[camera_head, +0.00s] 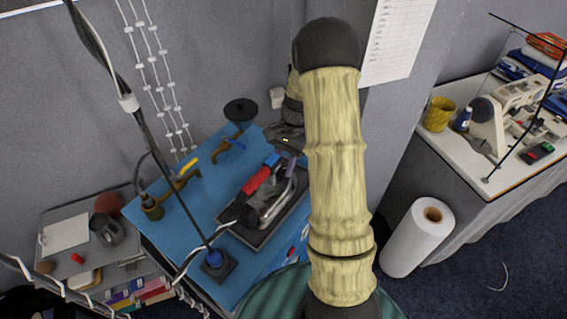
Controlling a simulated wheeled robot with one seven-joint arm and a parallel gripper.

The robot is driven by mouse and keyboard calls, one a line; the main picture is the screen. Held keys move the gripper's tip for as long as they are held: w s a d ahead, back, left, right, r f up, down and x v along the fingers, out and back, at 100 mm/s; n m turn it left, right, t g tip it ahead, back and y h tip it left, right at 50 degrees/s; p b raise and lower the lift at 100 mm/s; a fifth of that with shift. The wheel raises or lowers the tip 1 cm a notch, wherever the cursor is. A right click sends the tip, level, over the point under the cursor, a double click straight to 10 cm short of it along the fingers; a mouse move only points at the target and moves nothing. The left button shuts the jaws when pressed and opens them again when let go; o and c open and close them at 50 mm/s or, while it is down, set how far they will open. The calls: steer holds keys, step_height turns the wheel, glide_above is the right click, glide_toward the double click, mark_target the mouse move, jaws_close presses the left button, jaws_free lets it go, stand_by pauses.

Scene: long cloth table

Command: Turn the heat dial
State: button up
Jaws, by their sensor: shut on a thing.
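The iron (272,202), dark and silvery with a red handle (256,181), rests on a dark plate on the blue cloth table (206,208). A small blue part (271,160) sits at the far end of the handle. I cannot make out the heat dial for certain. My gripper (288,154) is at the far end of the iron, partly behind my arm, low over the blue cloth. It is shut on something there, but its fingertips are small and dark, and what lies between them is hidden.
A brass fitting (178,192) and a black disc (240,108) stand to the left. A wall is close behind. A white roll (415,240) and a sewing-machine table (470,165) are at right.

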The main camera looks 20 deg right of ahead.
steer(key=n, duration=0.2)
steer(key=n+g+h, duration=0.1)
steer(key=n, duration=0.2)
steer(key=shift+w+a+h, duration=0.1)
steer(key=shift+w+h, duration=0.05)
steer(key=shift+h, duration=0.15)
steer(key=o, duration=1)
steer(key=b+v, duration=0.1)
steer(key=v, duration=0.7)
steer(key=b+v, duration=0.2)
steer(key=v, duration=0.7)
steer(key=shift+w+r+b, duration=0.15)
steer(key=shift+w+b, duration=0.15)
